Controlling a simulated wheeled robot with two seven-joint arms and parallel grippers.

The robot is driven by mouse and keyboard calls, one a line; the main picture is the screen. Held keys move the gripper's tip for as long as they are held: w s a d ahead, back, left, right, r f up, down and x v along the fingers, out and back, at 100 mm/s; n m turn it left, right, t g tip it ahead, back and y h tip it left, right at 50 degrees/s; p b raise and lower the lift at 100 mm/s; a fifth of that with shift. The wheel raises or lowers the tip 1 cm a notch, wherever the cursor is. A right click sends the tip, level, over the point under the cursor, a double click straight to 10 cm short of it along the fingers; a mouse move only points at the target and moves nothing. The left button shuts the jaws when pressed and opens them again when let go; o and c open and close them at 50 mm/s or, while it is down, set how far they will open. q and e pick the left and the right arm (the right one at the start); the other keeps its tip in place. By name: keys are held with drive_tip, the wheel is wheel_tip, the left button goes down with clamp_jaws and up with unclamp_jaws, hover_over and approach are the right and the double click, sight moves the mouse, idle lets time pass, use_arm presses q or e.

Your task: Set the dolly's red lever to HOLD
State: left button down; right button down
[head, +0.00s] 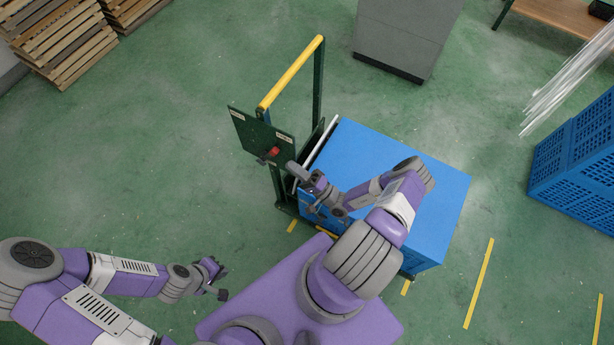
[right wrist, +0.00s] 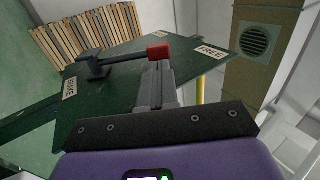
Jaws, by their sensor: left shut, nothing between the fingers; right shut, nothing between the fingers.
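The dolly's dark green panel (head: 250,130) is at the left end of the dolly, below its yellow handle bar. The red lever knob (head: 273,151) sits at the panel's lower edge. In the right wrist view, the lever's dark arm runs from its pivot to the red knob (right wrist: 158,50), pointing toward the FREE label (right wrist: 213,52). Other labels (right wrist: 70,88) on the panel are hard to read. My right gripper (head: 293,168) is shut and empty, close to the knob; I cannot tell whether it touches. My left gripper (head: 222,283) is shut and empty, away from the dolly.
A blue box (head: 400,180) fills the dolly's deck beneath my right arm. The yellow handle bar (head: 290,75) rises behind the panel. A grey cabinet (head: 400,35) stands at the back, and blue crates (head: 575,150) at the right. Floor left of the dolly is clear.

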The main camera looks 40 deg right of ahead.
sight(270, 155)
drive_tip(key=x, duration=0.4)
drive_tip(key=shift+w+r, duration=0.1)
idle(0.3)
